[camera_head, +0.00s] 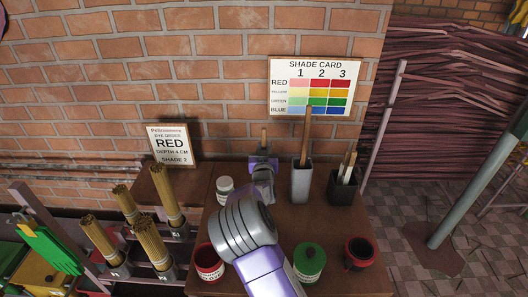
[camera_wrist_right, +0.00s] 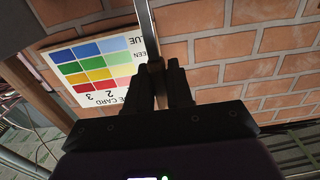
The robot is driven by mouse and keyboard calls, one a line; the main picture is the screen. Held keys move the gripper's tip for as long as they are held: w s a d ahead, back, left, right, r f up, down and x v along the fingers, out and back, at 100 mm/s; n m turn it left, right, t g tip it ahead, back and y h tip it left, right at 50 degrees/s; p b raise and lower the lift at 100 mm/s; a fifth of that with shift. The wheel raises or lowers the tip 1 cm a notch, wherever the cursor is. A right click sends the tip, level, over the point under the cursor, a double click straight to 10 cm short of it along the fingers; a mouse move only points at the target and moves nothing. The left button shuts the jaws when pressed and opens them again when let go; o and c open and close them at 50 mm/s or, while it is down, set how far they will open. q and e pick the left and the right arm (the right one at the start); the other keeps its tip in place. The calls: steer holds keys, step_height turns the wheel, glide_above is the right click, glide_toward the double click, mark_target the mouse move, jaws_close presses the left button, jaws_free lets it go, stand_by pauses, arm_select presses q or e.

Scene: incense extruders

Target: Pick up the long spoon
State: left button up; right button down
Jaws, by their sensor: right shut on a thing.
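My right gripper (camera_head: 263,168) is over the back of the brown table. It is shut on a thin upright utensil, which I take to be the long spoon. Its wooden handle end (camera_head: 264,138) sticks up above the fingers in the head view. In the right wrist view my right gripper (camera_wrist_right: 165,85) has its dark fingers on the handle, and a grey metallic shaft (camera_wrist_right: 142,15) runs out beyond them. The spoon's bowl is not visible, and I cannot tell whether its lower end touches anything. My left gripper is not in view.
A shade card (camera_head: 314,86) is behind.

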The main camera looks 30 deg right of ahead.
mark_target(264, 129)
step_height(264, 129, up, 11)
steer(key=p, duration=0.3)
steer(key=shift+f, duration=0.1)
steer(key=p+v, duration=0.3)
steer(key=v, duration=1.6)
steer(key=shift+s+a+f+p, duration=0.2)
steer(key=shift+a+f+p, duration=0.05)
steer(key=shift+p, duration=0.1)
